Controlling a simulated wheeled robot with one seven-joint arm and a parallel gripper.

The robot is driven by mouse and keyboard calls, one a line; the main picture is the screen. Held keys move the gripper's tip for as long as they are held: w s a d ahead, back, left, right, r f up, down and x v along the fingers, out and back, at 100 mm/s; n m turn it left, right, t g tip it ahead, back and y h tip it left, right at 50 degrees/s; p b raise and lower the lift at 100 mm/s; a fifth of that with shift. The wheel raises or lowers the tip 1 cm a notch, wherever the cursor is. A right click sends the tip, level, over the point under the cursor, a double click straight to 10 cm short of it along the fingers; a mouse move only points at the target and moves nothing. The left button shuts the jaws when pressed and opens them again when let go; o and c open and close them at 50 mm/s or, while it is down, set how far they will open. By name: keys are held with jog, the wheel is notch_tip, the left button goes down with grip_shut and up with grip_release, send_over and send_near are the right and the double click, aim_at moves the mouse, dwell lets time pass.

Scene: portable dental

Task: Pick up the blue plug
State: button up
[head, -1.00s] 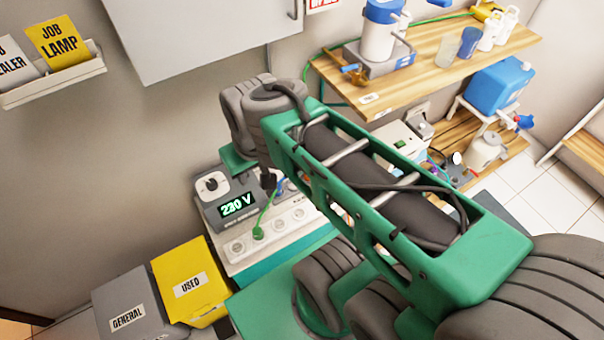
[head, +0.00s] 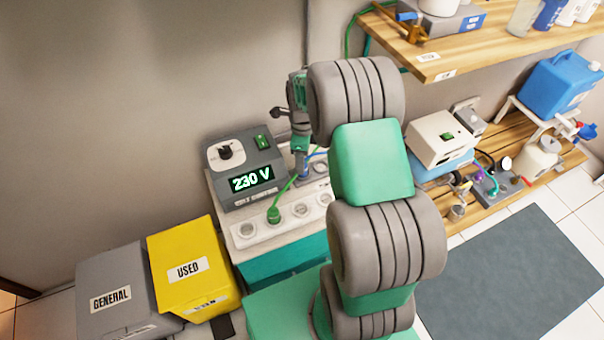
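My gripper (head: 302,160) is small in the head view and points down over the back of the white socket strip (head: 248,232), right of the voltage unit. My arm partly covers it, and I cannot tell whether its fingers are apart or closed. A short piece of blue cable (head: 318,153) shows beside the fingers. The blue plug itself is not clearly visible; a small bluish shape at the fingertips may be it. A green plug (head: 273,214) with a green cable stands in the strip, left of and nearer than my gripper.
The grey voltage unit (head: 243,170) reads 230 V. Grey GENERAL (head: 112,290) and yellow USED (head: 190,270) bins stand at lower left. A wooden shelf (head: 470,62) overhangs at upper right. A lower wooden bench (head: 490,205) holds equipment beside a dark floor mat (head: 510,275).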

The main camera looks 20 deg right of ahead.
jog(key=f+b, duration=0.1)
jog(key=f, duration=0.4)
jog(key=shift+w+f, duration=0.1)
jog(key=shift+w, duration=0.1)
jog(key=shift+c, duration=0.5)
grip_shut()
